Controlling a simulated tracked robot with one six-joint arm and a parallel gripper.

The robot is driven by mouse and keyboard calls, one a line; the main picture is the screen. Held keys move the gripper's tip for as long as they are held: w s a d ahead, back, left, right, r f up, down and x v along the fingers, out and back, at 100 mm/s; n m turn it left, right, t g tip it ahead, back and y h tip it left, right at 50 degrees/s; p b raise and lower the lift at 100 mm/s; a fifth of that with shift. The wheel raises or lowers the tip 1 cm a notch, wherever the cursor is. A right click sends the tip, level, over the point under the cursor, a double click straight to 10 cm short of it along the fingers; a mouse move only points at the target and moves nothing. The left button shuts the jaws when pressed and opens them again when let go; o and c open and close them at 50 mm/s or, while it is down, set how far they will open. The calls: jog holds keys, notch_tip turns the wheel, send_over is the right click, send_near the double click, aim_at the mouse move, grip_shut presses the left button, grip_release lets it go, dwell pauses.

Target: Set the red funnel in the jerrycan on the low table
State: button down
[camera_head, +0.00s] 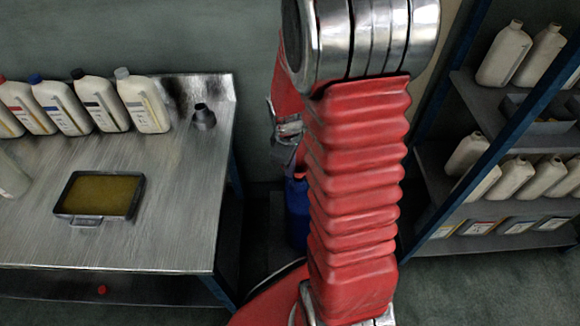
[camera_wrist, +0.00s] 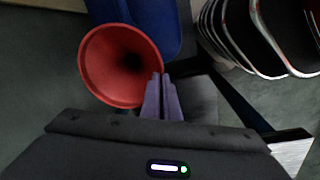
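The red funnel (camera_wrist: 96,68) shows in the wrist view with its wide mouth facing the camera. My gripper (camera_wrist: 161,76) has its fingers close together at the right edge of the funnel's rim and appears shut on it. The blue jerrycan (camera_wrist: 157,22) is behind the funnel in the wrist view. In the head view the jerrycan (camera_head: 297,212) is mostly hidden by my arm, with a small orange-red patch above it. The funnel's spout is hidden, so I cannot tell whether it is in the jerrycan. The low table under the jerrycan is hard to make out.
A metal workbench (camera_head: 180,220) on the left carries several white bottles (camera_head: 145,102), an oil-filled tray (camera_head: 100,216) and a dark funnel (camera_head: 204,117). Blue-framed shelves (camera_head: 430,170) with bottles stand on the right. My arm fills the gap between.

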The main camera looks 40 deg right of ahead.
jog(key=shift+a+f, duration=0.1)
jog(key=shift+f, duration=1.75)
dwell(1.1)
jog(key=c, duration=2.5)
grip_release()
jog(key=o, duration=0.5)
jog(key=shift+r, duration=0.15)
jog(key=r, duration=0.9)
jog(key=a+r, duration=0.1)
jog(key=r, duration=0.3)
jog(key=shift+s+r, duration=0.2)
jog(key=shift+s, duration=0.2)
